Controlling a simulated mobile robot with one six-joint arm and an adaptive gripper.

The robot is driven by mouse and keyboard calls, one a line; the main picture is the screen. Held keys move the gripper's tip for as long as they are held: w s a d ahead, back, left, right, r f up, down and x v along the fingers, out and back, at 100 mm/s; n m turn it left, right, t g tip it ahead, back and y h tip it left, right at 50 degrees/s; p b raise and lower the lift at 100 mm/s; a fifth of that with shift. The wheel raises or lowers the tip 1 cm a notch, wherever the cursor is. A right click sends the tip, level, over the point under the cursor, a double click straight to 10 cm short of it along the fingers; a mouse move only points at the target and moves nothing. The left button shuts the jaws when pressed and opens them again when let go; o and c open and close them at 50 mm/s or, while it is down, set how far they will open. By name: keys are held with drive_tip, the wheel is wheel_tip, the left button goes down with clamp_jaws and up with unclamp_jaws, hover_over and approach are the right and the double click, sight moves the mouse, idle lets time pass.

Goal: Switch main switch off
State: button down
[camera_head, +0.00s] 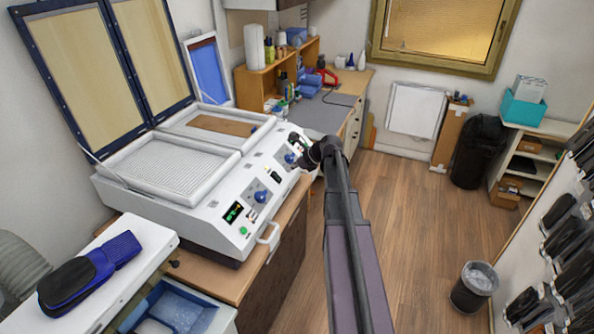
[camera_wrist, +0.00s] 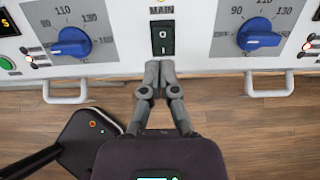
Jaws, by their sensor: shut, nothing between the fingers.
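The machine's main switch (camera_wrist: 163,38) is a black rocker under the word MAIN in the wrist view. It has white marks on its upper and lower halves; which half is pressed in I cannot tell. It also shows on the sloping front panel in the head view (camera_head: 275,176). My gripper (camera_wrist: 159,66) is shut and empty, its fingertips together just below the switch in the wrist view. Whether they touch the panel I cannot tell. In the head view my arm reaches to the right part of the panel, and the fingertips are hard to make out.
Blue dials flank the switch, left (camera_wrist: 71,42) and right (camera_wrist: 255,34). Handles (camera_wrist: 65,92) (camera_wrist: 268,84) stick out below the panel. The white machine (camera_head: 160,205) has its lids open.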

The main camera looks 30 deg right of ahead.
sight(276, 175)
drive_tip(key=shift+b+x, duration=1.6)
drive_tip(key=shift+x, duration=1.3)
